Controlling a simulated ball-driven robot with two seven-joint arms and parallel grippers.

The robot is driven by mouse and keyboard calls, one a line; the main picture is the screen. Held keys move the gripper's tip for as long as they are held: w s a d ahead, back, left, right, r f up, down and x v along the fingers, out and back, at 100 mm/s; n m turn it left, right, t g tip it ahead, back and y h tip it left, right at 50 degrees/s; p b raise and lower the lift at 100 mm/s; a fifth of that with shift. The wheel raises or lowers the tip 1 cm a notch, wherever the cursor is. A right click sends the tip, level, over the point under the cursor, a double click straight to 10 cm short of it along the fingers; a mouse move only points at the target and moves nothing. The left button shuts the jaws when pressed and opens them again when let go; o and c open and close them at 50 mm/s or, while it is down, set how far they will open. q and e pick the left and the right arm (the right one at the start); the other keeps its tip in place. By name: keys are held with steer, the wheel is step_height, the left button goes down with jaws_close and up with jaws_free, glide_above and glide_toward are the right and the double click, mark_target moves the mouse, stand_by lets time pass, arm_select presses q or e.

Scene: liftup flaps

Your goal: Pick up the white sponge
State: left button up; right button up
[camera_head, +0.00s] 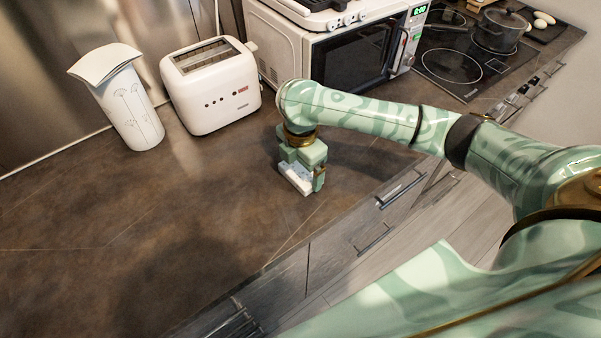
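The white sponge (295,178) is a small pale block on the brown countertop, in front of the toaster. My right gripper (303,172) points down over it, with one finger visible on the sponge's right side. The gripper body hides the sponge's upper part and the far finger. I cannot tell whether the fingers are closed on the sponge or only around it, nor whether it is lifted off the counter. My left gripper is not in view.
A microwave (345,50) stands behind my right arm. The stove with a pot (499,32) is farther right. The counter (150,230) at left is clear.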

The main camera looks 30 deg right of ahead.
mark_target(301, 170)
steer(key=shift+c, duration=1)
steer(key=shift+r, duration=0.15)
step_height(301, 170, up, 4)
steer(key=p, duration=0.2)
steer(key=shift+p, duration=0.4)
steer(key=s+a+r+p, duration=0.2)
steer(key=s+r+p, duration=0.5)
steer(key=s, duration=0.7)
steer(key=shift+r, duration=0.8)
steer(key=shift+o, duration=0.3)
steer(key=shift+w, duration=0.15)
